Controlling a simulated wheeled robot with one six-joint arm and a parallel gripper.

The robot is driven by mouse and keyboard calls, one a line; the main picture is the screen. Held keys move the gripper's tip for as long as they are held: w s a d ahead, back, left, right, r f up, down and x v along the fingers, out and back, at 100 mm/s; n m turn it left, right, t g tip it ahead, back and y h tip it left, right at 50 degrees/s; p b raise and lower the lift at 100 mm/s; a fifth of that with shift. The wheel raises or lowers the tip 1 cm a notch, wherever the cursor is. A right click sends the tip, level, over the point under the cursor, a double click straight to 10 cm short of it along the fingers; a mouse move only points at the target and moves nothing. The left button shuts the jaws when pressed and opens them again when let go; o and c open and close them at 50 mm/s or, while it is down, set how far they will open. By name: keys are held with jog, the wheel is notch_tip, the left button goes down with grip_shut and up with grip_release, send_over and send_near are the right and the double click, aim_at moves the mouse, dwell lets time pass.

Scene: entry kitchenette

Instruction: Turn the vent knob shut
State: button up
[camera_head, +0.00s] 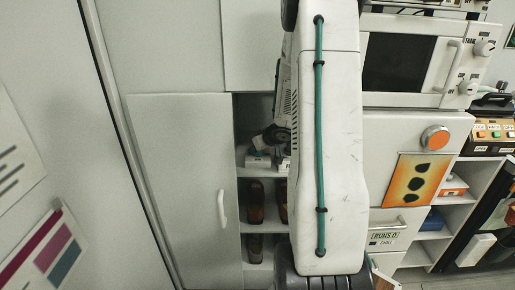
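A round orange knob-like disc (435,138) with a grey rim sits on the white front panel below the oven-like unit, at the right. Two grey knobs, an upper one (485,47) and a lower one (467,88), sit on that unit's right side, with small labels too blurred to read fully. I cannot tell from the labels which is the vent knob. My arm stands upright across the middle. Dark wrist parts show at its left edge, before the open shelves and apart from all the knobs. My gripper's fingers are not clearly visible.
A tall white cabinet door (185,190) with a handle (221,209) stands left of the open shelves (255,230), which hold dark bottles. An orange poster (417,181) hangs below the disc. A control box (492,133) with coloured buttons stands at far right.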

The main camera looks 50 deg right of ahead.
jog(key=shift+n+y, duration=0.5)
jog(key=shift+n, duration=0.2)
jog(key=o, duration=1)
jog(key=v, duration=0.7)
jog(key=shift+s+d+r, duration=0.1)
jog(key=shift+s+r, duration=0.15)
jog(key=shift+s, duration=0.05)
